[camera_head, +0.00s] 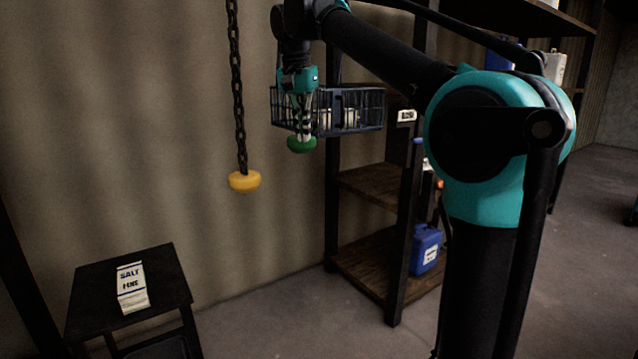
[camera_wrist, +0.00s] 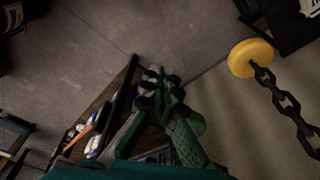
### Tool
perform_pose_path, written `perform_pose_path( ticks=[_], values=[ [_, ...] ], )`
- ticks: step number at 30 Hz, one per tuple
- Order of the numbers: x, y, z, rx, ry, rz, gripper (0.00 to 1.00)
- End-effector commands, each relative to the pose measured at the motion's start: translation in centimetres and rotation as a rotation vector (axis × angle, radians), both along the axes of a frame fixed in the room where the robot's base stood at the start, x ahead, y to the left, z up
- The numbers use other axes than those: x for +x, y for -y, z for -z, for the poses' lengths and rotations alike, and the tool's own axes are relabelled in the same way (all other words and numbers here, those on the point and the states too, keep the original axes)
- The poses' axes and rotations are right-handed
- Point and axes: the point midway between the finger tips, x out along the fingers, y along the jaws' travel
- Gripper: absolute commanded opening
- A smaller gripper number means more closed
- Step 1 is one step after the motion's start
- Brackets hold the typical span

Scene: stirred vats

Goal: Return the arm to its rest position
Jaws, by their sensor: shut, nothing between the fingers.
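My gripper (camera_head: 303,122) hangs pointing down from my arm at the upper middle of the head view, in front of the wall. In the wrist view its fingers (camera_wrist: 161,84) are together, with nothing visible held between them. A round green knob (camera_head: 301,145) shows just below the fingertips in the head view. In the wrist view the green knob (camera_wrist: 197,122) lies beside the fingers, partly hidden by them. I cannot tell whether they touch. My arm is extended out and bent down at the wrist.
A yellow knob (camera_head: 244,181) hangs on a dark chain (camera_head: 238,90) left of my gripper. A wire basket (camera_head: 362,108) is close behind on the right, by a shelf rack (camera_head: 372,186) with a blue jug (camera_head: 425,248). A salt bag (camera_head: 131,287) lies on a dark stand (camera_head: 88,293).

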Motion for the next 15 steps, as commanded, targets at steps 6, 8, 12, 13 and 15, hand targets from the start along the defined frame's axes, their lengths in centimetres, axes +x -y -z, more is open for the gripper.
perform_pose_path(
  ticks=[6,8,12,13,15],
  values=[
    [0.8,1.6,3.2,0.006,0.005,-0.028,0.0],
    [1.0,2.2,4.4,0.008,0.006,-0.04,0.0],
    [1.3,4.1,7.9,0.013,0.015,-0.072,0.0],
    [1.3,4.6,8.8,0.014,0.017,-0.08,0.0],
    [1.3,6.0,11.5,0.016,0.022,-0.103,0.0]
  ],
)
